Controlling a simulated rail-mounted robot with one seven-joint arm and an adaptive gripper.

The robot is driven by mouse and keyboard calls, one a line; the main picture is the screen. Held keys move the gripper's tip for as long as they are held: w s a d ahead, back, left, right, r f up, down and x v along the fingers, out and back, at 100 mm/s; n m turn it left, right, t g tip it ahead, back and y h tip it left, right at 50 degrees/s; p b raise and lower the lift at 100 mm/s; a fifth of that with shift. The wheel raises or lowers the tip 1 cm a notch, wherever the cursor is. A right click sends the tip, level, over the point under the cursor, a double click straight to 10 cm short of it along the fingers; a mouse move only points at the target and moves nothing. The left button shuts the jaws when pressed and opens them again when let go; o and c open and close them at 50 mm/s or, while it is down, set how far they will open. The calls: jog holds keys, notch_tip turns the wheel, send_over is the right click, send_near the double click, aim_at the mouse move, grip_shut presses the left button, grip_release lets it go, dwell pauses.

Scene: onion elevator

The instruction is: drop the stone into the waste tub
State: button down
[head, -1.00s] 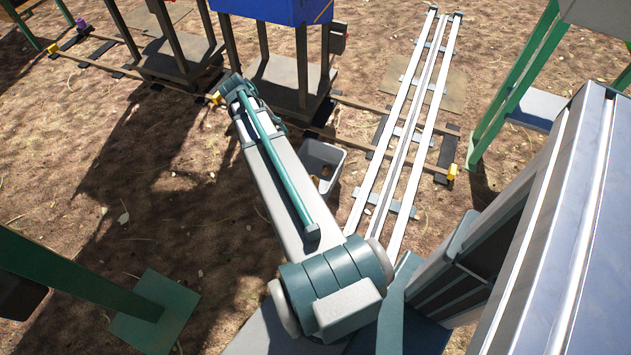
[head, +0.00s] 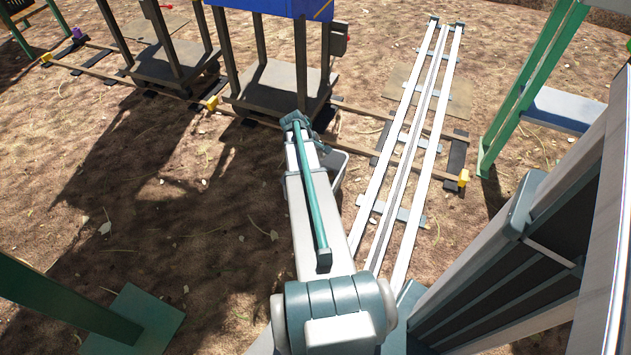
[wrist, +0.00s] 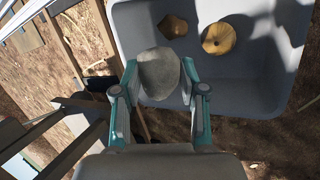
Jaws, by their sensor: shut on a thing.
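In the wrist view my gripper (wrist: 160,84) is shut on a grey, rounded stone (wrist: 159,68), with one teal finger on each side of it. The waste tub (wrist: 245,95) is a grey open box behind the stone in that view. The stone overlaps the tub's lower left part in the picture; its height above the tub is hard to tell. In the head view the tub (head: 337,165) is mostly hidden behind my arm, with only its right part showing. My gripper and the stone are hidden there.
In the tub lie a tan, round onion-like thing (wrist: 219,34) and a smaller brown piece (wrist: 172,27). White rails (head: 412,140) run right of the tub. A dark-legged stand (head: 275,88) with a blue top is behind it. Open ground lies to the left.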

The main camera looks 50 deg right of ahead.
jog(key=shift+w+f+n, duration=0.15)
jog(key=shift+n, duration=0.15)
notch_tip(320, 180, down, 6)
jog(key=b, duration=0.5)
jog(key=c, duration=0.6)
grip_release()
jog(key=shift+o, duration=0.2)
jog(key=shift+r, duration=0.25)
jog(key=v, duration=1.1)
jog(key=shift+r, duration=0.4)
